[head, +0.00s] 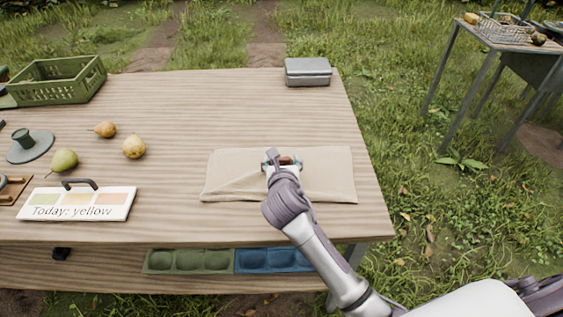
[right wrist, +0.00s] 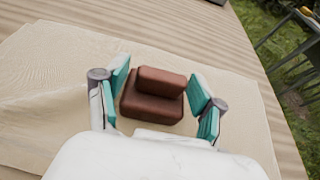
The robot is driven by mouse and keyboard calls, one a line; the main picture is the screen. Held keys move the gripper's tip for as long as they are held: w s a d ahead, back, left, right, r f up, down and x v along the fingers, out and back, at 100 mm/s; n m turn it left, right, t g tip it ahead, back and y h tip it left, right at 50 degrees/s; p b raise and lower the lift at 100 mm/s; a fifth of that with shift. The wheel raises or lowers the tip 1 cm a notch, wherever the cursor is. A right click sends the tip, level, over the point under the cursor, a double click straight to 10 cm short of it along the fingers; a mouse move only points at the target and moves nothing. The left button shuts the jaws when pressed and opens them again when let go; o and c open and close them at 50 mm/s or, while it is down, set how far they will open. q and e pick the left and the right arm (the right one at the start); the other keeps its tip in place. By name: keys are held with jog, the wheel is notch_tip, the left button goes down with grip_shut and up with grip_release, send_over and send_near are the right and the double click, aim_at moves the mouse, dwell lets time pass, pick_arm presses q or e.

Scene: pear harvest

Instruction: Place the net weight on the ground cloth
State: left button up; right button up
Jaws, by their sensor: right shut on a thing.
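The net weight (right wrist: 153,98) is a reddish-brown block with a raised, narrower top part, seen between the teal finger pads in the right wrist view. In the head view only a bit of it (head: 290,160) shows past the wrist. My right gripper (head: 283,161) is shut on it, over the middle of the ground cloth. The ground cloth (head: 235,173) is a beige folded cloth lying flat near the table's front right; it also fills much of the wrist view (right wrist: 50,90). I cannot tell whether the weight touches the cloth or hangs just above it. My left gripper is out of view.
A grey metal box (head: 307,72) stands at the table's back right. A green crate (head: 60,82), several pears (head: 134,147) and a sign reading "Today: yellow" (head: 78,204) are on the left. Green and blue trays (head: 190,261) lie below the front edge. The table's middle is clear.

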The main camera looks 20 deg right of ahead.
jog(key=shift+s+f, duration=0.2)
jog(key=shift+f, duration=0.6)
jog(key=o, duration=1.3)
jog(key=shift+f, duration=0.15)
jog(key=shift+o, duration=1.2)
jog(key=shift+w, duration=0.1)
jog(key=shift+r, duration=0.2)
jog(key=shift+r, duration=0.15)
jog(key=shift+w+r, duration=0.1)
jog(key=shift+r, duration=0.1)
jog(key=v, duration=0.4)
jog(key=p+v, duration=0.1)
jog(key=v, duration=0.7)
jog(key=shift+r, duration=0.45)
